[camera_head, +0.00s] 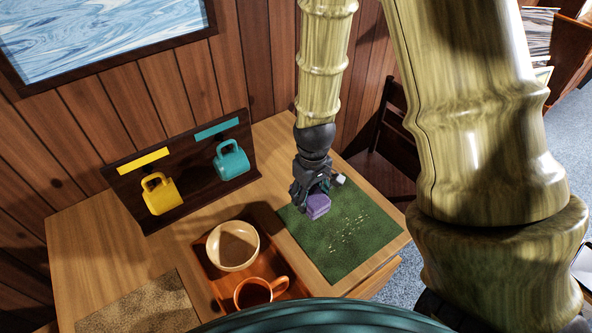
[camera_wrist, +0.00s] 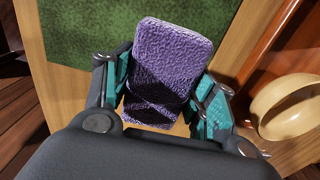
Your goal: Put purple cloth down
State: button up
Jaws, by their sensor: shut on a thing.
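The purple cloth (camera_wrist: 170,62) is a small, thick, fuzzy block, held between the teal-padded fingers of my gripper (camera_wrist: 164,98) in the wrist view. In the head view my gripper (camera_head: 312,190) points down over the green mat's left side, with the purple cloth (camera_head: 318,206) at its tip. My gripper is shut on the cloth. I cannot tell whether the cloth touches the mat or hangs just above it. The green mat (camera_head: 345,255) has pale crumbs scattered on its middle; it also shows in the wrist view (camera_wrist: 80,45).
A wooden tray (camera_head: 212,272) holds a cream bowl (camera_head: 232,262) and an orange mug (camera_head: 256,291). A dark rack (camera_head: 125,190) with a yellow mug (camera_head: 160,195) and a teal mug (camera_head: 231,160) stands at the back left. A speckled mat (camera_head: 145,305) lies front left.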

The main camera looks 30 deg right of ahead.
jog(key=w+d+p, duration=0.1)
jog(key=w, duration=0.3)
jog(key=w+d+f, duration=0.1)
jog(key=w, duration=0.3)
jog(key=w+d+p, duration=0.1)
jog(key=w, duration=0.3)
jog(key=shift+w+d+f+p, duration=0.2)
jog(key=shift+w+p, duration=0.1)
jog(key=shift+w, duration=0.1)
jog(key=shift+f+p, duration=0.55)
jog(key=shift+f, duration=1.15)
jog(key=shift+f, duration=0.15)
jog(key=o, duration=1)
jog(key=shift+o, duration=0.2)
notch_tip(320, 180, up, 12)
jog(key=b, duration=0.2)
